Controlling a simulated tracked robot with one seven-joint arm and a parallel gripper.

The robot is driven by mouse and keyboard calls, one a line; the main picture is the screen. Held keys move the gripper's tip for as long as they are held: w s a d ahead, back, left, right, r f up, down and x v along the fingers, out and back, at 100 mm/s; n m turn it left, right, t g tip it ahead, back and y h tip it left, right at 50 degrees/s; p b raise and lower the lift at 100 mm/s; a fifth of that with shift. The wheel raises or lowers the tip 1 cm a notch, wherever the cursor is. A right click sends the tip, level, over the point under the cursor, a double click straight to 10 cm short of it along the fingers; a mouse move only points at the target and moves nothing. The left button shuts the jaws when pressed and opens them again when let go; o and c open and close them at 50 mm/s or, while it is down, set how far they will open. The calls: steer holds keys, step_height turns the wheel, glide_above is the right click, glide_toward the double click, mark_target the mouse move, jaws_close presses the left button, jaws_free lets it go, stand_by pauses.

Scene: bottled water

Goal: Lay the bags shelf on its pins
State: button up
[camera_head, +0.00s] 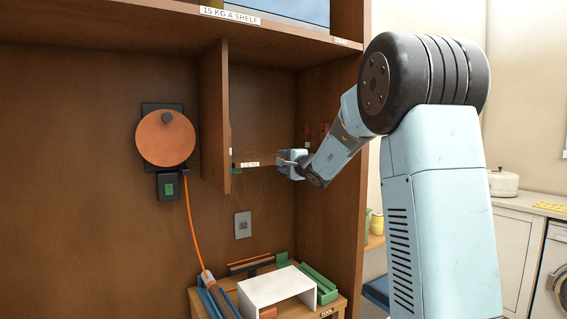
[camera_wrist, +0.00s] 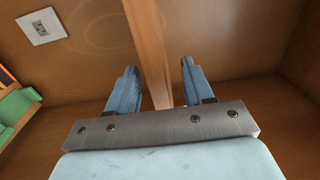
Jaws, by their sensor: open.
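A thin wooden shelf board (camera_head: 238,165) with a white label on its front edge spans the narrow bay between the upright divider and the right side wall. It looks about level; whether it rests on pins cannot be told. My gripper (camera_head: 287,160) is at the right part of its front edge. In the wrist view the board (camera_wrist: 148,40) runs edge-on between the two blue fingers of my gripper (camera_wrist: 158,72). The fingers are open, one on each side of the board, with a gap on the right. Small red marks (camera_head: 306,135) show on the bay wall; pins are not clearly visible.
The upright divider (camera_head: 214,115) stands left of the bay, and a fixed shelf (camera_head: 180,27) is above. An orange reel (camera_head: 165,138) hangs on the back panel, its cord running down. A wall socket (camera_head: 243,225) and a low table with a white open box (camera_head: 277,288) are below.

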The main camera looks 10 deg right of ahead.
steer(key=v, duration=1.3)
steer(key=shift+s, duration=0.2)
steer(key=shift+r, duration=0.1)
